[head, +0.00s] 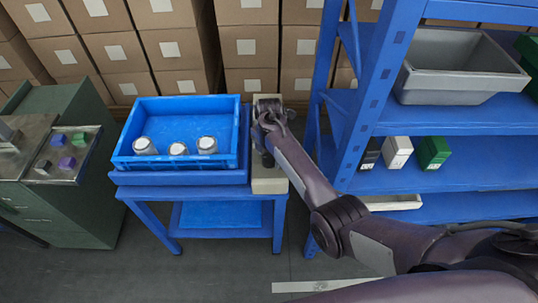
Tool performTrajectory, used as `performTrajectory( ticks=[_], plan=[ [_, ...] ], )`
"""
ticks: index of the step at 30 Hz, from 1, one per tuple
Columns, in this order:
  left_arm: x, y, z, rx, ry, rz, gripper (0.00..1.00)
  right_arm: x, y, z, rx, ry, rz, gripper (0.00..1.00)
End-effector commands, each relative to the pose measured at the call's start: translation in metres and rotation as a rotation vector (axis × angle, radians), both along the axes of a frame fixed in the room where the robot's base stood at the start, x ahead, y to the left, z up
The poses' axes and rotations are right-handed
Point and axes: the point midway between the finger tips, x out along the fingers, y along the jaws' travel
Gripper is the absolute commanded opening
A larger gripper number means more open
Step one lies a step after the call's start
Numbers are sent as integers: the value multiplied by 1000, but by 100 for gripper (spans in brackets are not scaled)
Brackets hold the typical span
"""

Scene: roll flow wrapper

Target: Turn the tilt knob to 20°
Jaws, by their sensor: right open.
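A narrow beige panel or box (268,182) stands at the right side of the blue table. My right gripper (266,108) is over the far part of this beige box, with the arm reaching in from the lower right. The gripper is open; its fingers are small and partly hidden by the wrist. The tilt knob cannot be made out; my gripper and wrist cover much of the box top. I cannot tell whether the fingers are around a knob or touching it. My left gripper is not in view.
A blue tray (140,118) with 3 silver-topped round parts (178,149) stands beside the beige box. A blue shelf (460,178) rises close on the right, with a grey bin (455,84) and small boxes (397,152). A green cabinet (75,210) is at left. Cartons (180,47) line the back.

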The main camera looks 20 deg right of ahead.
Motion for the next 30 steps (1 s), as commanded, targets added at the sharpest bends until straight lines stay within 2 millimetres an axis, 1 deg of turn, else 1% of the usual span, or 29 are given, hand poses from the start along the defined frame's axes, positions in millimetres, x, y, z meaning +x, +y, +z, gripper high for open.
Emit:
performTrajectory(
  ticks=[3, 9, 10, 20, 26, 30],
  plan=[
    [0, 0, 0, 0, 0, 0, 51, 0, 0, -4, 0, -1, -1, 64],
    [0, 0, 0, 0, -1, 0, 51, 0, 0, -5, 0, -1, -1, 64],
    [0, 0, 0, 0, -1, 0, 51, 0, 0, -5, 0, -1, -1, 63],
    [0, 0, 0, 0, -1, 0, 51, 0, 0, -5, 0, -1, -1, 19],
    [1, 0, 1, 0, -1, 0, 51, 0, 0, -4, 0, -1, -13, 19],
    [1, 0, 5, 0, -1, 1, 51, 0, 0, -3, 0, 0, -54, 19]
  ],
)
